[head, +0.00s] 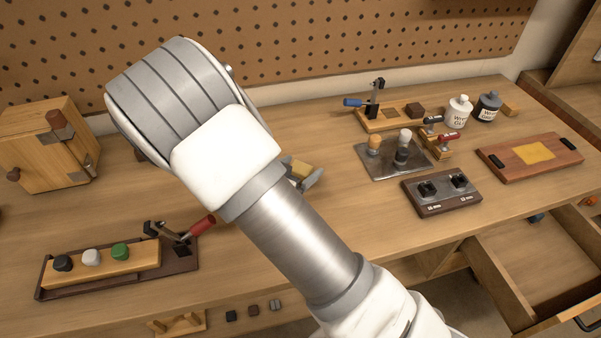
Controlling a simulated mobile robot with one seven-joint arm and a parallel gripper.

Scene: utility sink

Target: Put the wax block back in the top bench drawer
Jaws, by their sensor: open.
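A small yellow block (301,168), which may be the wax block, shows just right of my arm on the bench. It sits by a grey metal piece (314,180), and my arm hides part of both. A flat yellow piece (535,153) lies on a reddish-brown board at the right; I cannot tell whether it is wax. An open drawer (507,283) juts out under the bench at the lower right, its visible floor mostly bare. My gripper is hidden behind my arm.
A wooden cabinet (45,150) stands at the left. A rack (100,270) with coloured knobs and a red-handled clamp lies at the front left. A metal plate (385,165), a dark switch box (441,193) and bottles (459,112) crowd the right. The front middle bench is fairly clear.

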